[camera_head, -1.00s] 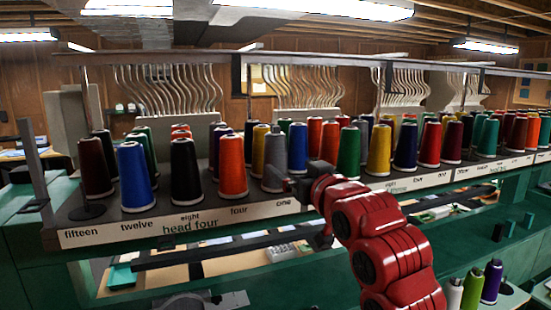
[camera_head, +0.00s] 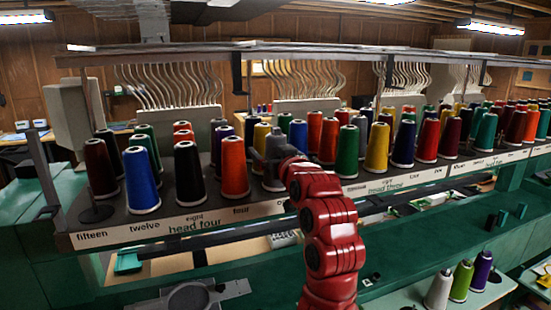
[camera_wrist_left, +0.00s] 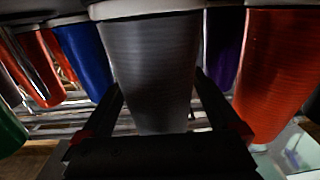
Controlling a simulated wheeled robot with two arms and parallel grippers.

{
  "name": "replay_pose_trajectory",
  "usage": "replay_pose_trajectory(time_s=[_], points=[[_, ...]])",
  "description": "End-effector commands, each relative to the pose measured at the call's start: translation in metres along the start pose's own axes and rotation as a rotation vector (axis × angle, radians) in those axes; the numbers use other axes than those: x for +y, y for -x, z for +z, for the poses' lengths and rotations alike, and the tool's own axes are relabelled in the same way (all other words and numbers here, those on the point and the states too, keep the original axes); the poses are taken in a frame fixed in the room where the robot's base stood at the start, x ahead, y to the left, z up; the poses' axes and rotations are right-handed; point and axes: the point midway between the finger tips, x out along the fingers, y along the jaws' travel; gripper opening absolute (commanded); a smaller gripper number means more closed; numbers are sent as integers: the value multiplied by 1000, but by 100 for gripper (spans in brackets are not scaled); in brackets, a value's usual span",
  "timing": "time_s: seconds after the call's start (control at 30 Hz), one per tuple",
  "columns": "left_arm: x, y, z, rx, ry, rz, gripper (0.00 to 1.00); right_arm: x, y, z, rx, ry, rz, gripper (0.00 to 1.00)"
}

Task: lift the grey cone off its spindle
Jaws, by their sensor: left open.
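The grey cone (camera_head: 274,143) stands upright on the thread rack, in the front row just right of an orange cone. In the left wrist view the grey cone (camera_wrist_left: 152,60) fills the middle, its pale base at the top of the picture. My left gripper (camera_head: 271,160) is at the grey cone. In the wrist view its two dark fingers (camera_wrist_left: 157,98) lie open, one on each side of the cone. I cannot tell whether they touch it. The spindle is hidden inside the cone. My right gripper is not in view.
A rail (camera_head: 200,56) and bent metal tubes run above the rack. The labelled front edge (camera_head: 205,222) lies below the cones.

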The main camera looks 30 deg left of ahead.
Motion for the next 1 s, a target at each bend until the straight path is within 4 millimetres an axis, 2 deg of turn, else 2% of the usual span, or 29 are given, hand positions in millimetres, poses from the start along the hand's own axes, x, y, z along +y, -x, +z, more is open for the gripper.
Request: replay_pose_trajectory(time_s=[0.13, 0.67, 1.0], points=[[0, 0, 1, 0, 0, 0, 95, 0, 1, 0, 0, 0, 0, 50], [0, 1, 1, -1, 0, 0, 0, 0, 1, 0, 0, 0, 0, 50], [0, 1, -2, 0, 0, 0, 0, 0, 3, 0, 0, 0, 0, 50]])
